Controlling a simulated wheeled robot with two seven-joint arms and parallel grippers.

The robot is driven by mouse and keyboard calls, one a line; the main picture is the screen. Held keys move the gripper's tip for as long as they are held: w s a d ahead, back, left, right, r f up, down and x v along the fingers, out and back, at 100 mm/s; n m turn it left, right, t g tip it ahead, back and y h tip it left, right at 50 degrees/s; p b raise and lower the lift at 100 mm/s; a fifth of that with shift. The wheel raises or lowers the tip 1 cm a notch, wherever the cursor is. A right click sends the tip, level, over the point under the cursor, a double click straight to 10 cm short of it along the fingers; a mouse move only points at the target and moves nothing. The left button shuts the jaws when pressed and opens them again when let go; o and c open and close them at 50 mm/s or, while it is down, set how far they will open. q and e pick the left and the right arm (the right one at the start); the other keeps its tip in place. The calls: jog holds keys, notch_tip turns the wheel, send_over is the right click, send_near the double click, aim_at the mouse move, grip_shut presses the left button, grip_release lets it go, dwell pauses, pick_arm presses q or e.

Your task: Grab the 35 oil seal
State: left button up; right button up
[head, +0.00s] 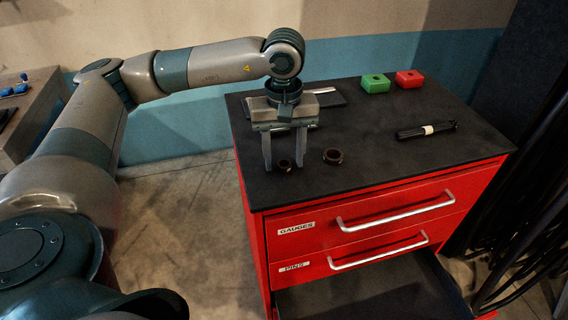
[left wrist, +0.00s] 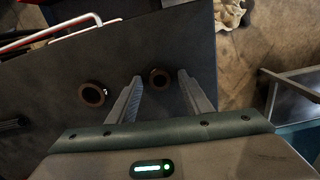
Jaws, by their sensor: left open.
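Two dark brown ring-shaped seals lie flat on the black top of the red cabinet. The smaller-looking ring (head: 285,169) lies between the fingers of my left gripper (head: 283,164); this ring also shows in the left wrist view (left wrist: 159,85), just beyond and between the fingertips. The larger-looking ring (head: 333,160) lies to its right, outside the fingers, and shows at left in the left wrist view (left wrist: 93,102). My left gripper is open, pointing down, with nothing gripped. I cannot read a size on either ring. My right gripper is not in view.
The cabinet top (head: 380,160) is clear around the rings. A green block (head: 375,86) and a red block (head: 409,80) stand at the back. A black cylinder with a white band (head: 412,133) lies at right. A lower drawer (head: 385,290) stands open.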

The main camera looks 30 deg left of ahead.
pick_arm(q)
jog(key=c, duration=1.1)
jog(key=shift+r, duration=0.15)
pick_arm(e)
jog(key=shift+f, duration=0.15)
